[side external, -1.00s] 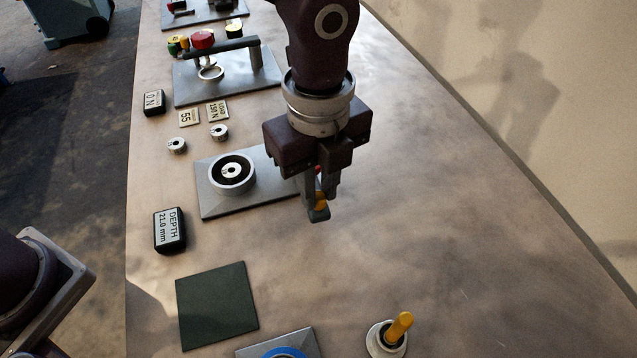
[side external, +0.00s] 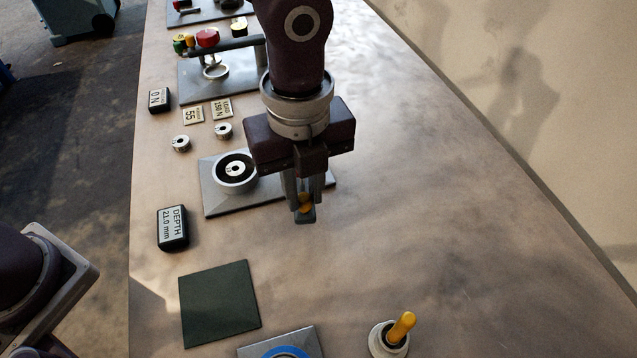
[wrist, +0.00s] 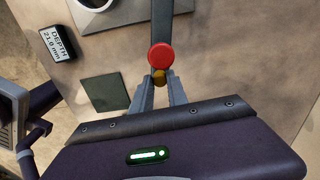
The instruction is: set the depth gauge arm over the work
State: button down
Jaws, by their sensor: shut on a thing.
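The depth gauge has a grey base plate (side external: 218,203) with a round black-and-silver work seat (side external: 235,171) near its left end. Its display (side external: 172,229) reads DEPTH 21.0 mm, also in the wrist view (wrist: 58,43). My gripper (side external: 305,211) is beside the plate's right part, to the right of the seat. In the wrist view my fingers (wrist: 160,92) are closed around a small yellow piece (wrist: 161,77) by a red knob (wrist: 161,56). The grey gauge arm (wrist: 162,22) runs up from there. In the side view my gripper hides most of the arm.
A dark green mat (side external: 219,304) lies in front, with a blue-ringed plate (side external: 285,352) and a yellow lever (side external: 402,327) nearer the camera. Two small metal rings (side external: 181,143), label cards (side external: 193,115) and another fixture (side external: 205,88) stand behind. The table's right side is clear.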

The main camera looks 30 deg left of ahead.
jog(key=shift+w+a+m, duration=0.35)
jog(key=shift+a+m, duration=2.2)
jog(key=shift+a, duration=0.75)
jog(key=shift+w+a+m, duration=0.3)
jog(key=shift+a+m, duration=2.3)
jog(key=shift+a, duration=0.7)
jog(key=shift+w+a+m, duration=0.35)
jog(key=shift+a+m, duration=2.2)
jog(key=shift+a, duration=0.75)
jog(key=c, duration=1.3)
grip_release()
jog(key=shift+r, duration=0.1)
